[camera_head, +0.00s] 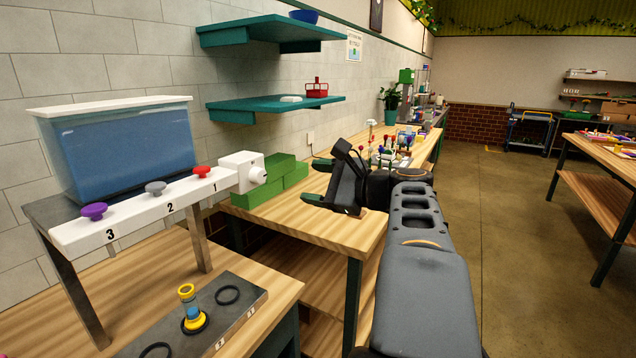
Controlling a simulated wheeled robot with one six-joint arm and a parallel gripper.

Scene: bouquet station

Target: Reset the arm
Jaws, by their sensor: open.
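My arm reaches forward from the bottom right of the head view. My gripper (318,182) is at its far end, turned to the left, above the near part of the wooden workbench (340,228). Its two green-tipped fingers are apart, with nothing between them. The green foam blocks (272,182) lie to the left of the fingers, apart from them. The arm hides part of the bench's right edge.
A blue water tank (125,150) stands at left above a rail with numbered knobs (155,188). A yellow-and-blue vial (190,305) stands on the grey plate (250,290). Teal shelves (272,106) hang on the wall. The floor (510,230) at right is clear.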

